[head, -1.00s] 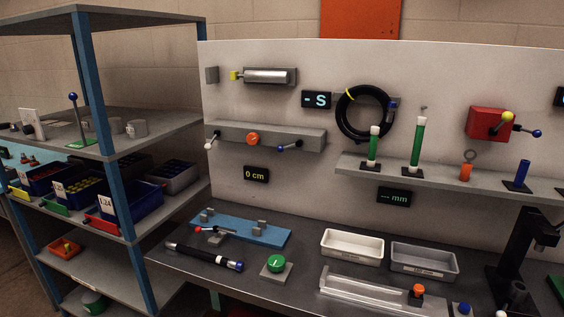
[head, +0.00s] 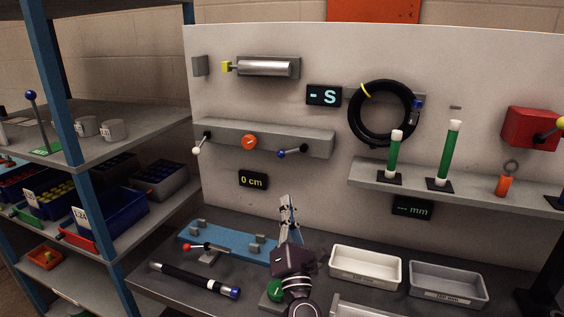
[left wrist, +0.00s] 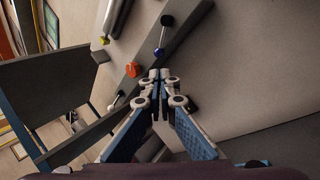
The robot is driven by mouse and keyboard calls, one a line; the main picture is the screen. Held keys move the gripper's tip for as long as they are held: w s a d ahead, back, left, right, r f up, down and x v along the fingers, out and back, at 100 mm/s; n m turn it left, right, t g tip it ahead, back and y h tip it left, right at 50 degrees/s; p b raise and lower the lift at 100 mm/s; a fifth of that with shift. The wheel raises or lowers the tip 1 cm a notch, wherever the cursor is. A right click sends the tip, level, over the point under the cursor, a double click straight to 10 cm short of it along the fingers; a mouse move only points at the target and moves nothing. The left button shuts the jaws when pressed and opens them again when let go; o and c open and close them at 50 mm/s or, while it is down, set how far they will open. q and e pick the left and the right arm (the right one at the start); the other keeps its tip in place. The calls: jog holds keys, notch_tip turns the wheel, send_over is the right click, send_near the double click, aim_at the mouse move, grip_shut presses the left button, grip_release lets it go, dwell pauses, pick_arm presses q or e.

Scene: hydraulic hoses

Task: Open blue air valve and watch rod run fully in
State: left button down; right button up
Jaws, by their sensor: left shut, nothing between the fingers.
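The blue air valve is a lever with a blue knob (head: 281,154) on the right part of a grey wall bar (head: 222,134); the knob also shows in the left wrist view (left wrist: 159,52). Above it is a silver cylinder (head: 266,69) whose short rod ends in a yellow tip (head: 227,67), near a grey block (head: 199,66). A display (head: 253,180) reads "0 cm". My left gripper (head: 288,203) is shut and empty, pointing up below the blue knob and apart from it. In the left wrist view its fingertips (left wrist: 159,77) meet just below the knob. My right gripper is not in view.
The same bar carries an orange knob (head: 249,142) and a white-knobbed lever (head: 197,150). A black hose coil (head: 354,120) hangs right of it. A shelf (head: 455,187) with green tubes juts out at right. A blue fixture (head: 192,241) and a white tray (head: 337,272) are on the bench.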

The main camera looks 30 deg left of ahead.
aim_at(280, 153)
pick_arm(q)
jog(key=p+x, duration=0.1)
jog(key=x, duration=0.3)
jog(key=p+x, duration=0.1)
jog(key=x, duration=0.3)
jog(key=p+x, duration=0.2)
jog(key=x, duration=0.2)
jog(key=shift+s+d+r, duration=0.15)
jog(key=shift+r, duration=0.15)
jog(key=shift+a+r+m+t+h+b, duration=0.15)
jog(key=shift+a+m+t+b, duration=0.15)
jog(key=shift+m+b, duration=0.2)
jog(key=shift+a+f+m+t+h+b, duration=0.15)
jog(key=shift+m+t+b, duration=0.2)
jog(key=shift+m, duration=0.25)
jog(key=shift+a+r+m+t+h+b, duration=0.2)
jog(key=shift+r+m+t+h+b, duration=0.45)
jog(key=shift+m, duration=0.45)
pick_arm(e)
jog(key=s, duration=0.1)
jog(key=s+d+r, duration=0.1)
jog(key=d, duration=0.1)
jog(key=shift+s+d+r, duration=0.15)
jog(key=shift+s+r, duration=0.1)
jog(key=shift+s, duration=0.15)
